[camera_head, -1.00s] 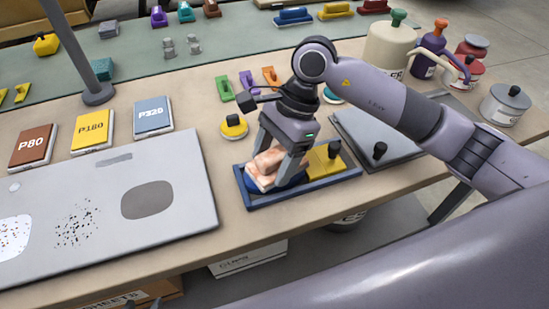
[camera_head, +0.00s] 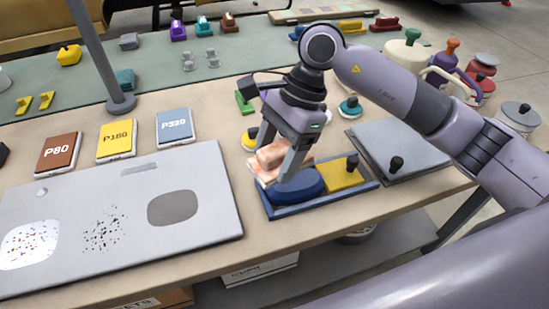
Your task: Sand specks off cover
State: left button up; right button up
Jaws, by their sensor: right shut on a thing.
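My right gripper (camera_head: 277,167) is shut on a pinkish, wood-toned block (camera_head: 269,159), held just above the left end of a blue tray (camera_head: 318,202). The fingers hide part of the block. In the tray are a dark blue oval pad (camera_head: 299,186) and a yellow block (camera_head: 341,175). The grey cover panel (camera_head: 150,220) lies flat at the left. It carries a white patch with orange-brown specks (camera_head: 28,246), a cluster of black specks (camera_head: 104,230) and a dark grey oval patch (camera_head: 174,208). My left gripper is not in view.
Pads marked P80 (camera_head: 58,155), P180 (camera_head: 117,140) and P320 (camera_head: 174,127) lie behind the panel. A post (camera_head: 100,60) stands behind them. A grey lidded case (camera_head: 400,150) and several containers are at right. The strip between panel and tray is clear.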

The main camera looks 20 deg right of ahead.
jog(key=shift+r+p, duration=0.35)
jog(key=shift+r, duration=0.85)
jog(key=shift+f, duration=0.1)
